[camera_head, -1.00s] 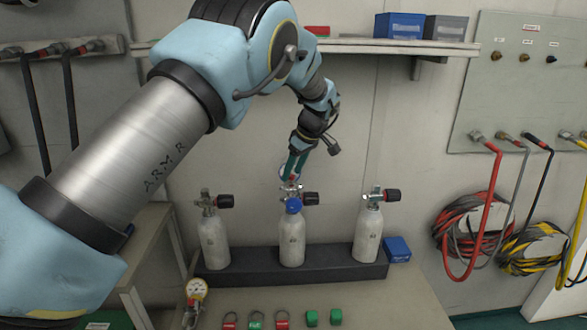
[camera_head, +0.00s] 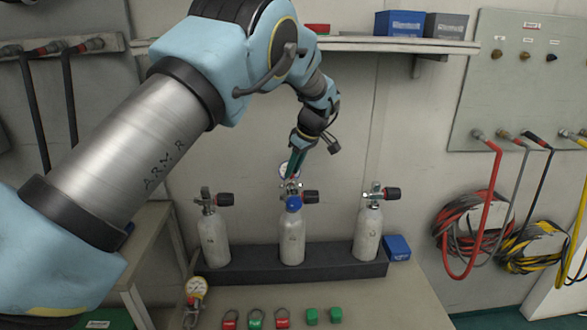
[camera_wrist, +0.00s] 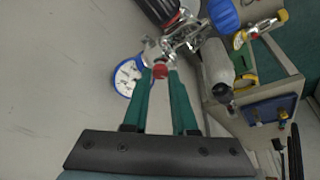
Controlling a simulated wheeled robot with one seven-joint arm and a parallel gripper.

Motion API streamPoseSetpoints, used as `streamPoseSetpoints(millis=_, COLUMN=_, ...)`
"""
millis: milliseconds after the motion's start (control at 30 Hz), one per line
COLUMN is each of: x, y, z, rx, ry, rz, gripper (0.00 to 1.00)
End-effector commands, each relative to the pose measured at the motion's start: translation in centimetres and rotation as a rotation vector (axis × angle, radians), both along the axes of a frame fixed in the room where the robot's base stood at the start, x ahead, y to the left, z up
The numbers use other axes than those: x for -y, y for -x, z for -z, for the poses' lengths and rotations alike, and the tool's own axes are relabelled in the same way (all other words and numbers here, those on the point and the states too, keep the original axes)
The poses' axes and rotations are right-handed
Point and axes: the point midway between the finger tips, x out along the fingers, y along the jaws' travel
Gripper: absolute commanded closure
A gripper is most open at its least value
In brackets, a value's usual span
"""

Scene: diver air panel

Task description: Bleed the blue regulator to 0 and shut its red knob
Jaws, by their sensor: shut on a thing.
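The blue regulator (camera_head: 293,203) is fitted on the valve of the middle cylinder; its blue cap (camera_wrist: 223,15) shows at the top of the wrist view. Its blue-rimmed gauge (camera_head: 287,170) faces out above it and shows in the wrist view (camera_wrist: 127,75); I cannot read the needle. The small red knob (camera_wrist: 160,71) sits between the green fingertips of my gripper (camera_wrist: 160,76), which is shut on it. In the head view my gripper (camera_head: 294,176) reaches down from above; its fingertips partly hide the knob.
The middle cylinder (camera_head: 291,243) stands between a left cylinder (camera_head: 213,243) and a right cylinder (camera_head: 367,236) in a dark rack (camera_head: 325,262). A shelf (camera_head: 350,42) hangs above.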

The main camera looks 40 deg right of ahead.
Motion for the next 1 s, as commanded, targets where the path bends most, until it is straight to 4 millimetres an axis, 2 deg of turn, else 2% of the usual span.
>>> streamPoseSetpoints(millis=367, x=-0.17, y=-0.03, z=0.31, rx=0.000, ry=0.002, rz=0.142, gripper=1.00)
streamPoseSetpoints(millis=1000, x=-0.74, y=-0.32, z=0.15, rx=0.001, ry=0.003, rz=0.730, gripper=1.00)
